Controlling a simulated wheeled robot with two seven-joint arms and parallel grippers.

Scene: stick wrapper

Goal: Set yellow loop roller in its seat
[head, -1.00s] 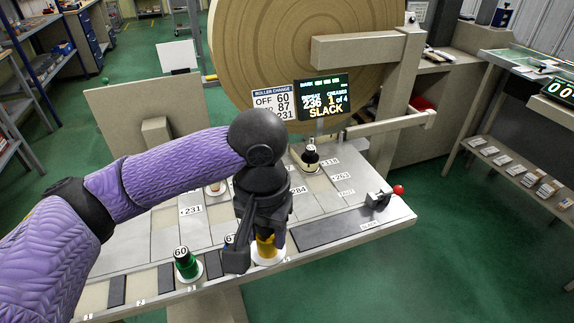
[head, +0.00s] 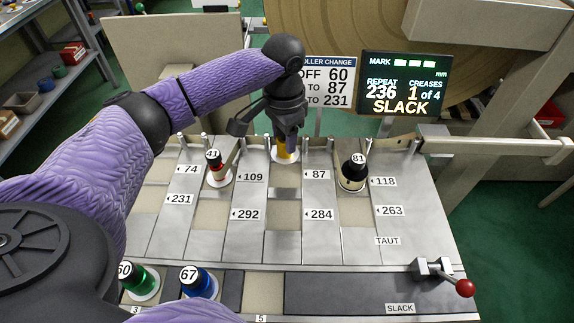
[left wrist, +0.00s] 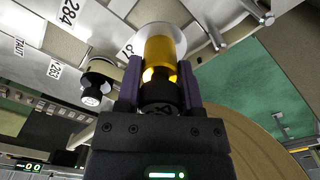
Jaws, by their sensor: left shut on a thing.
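The yellow roller (head: 282,149), with a white disc at its base, is at the back of the board, in the column between the labels 109 and 87. My left gripper (head: 287,136) points down and is shut on its dark top. The left wrist view shows the yellow roller (left wrist: 159,50) between the two fingers (left wrist: 159,92), its white disc close to the board. I cannot tell whether the disc touches the board. The gripper hides the roller's upper part. My right gripper is not in view.
A red roller (head: 216,170) marked 41 stands to the left and a black roller (head: 352,175) marked 81 to the right. Green (head: 141,282) and blue (head: 198,281) rollers stand in the front rack. A red-knobbed lever (head: 464,288) is at SLACK. A sign (head: 328,82) and display (head: 405,83) stand behind.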

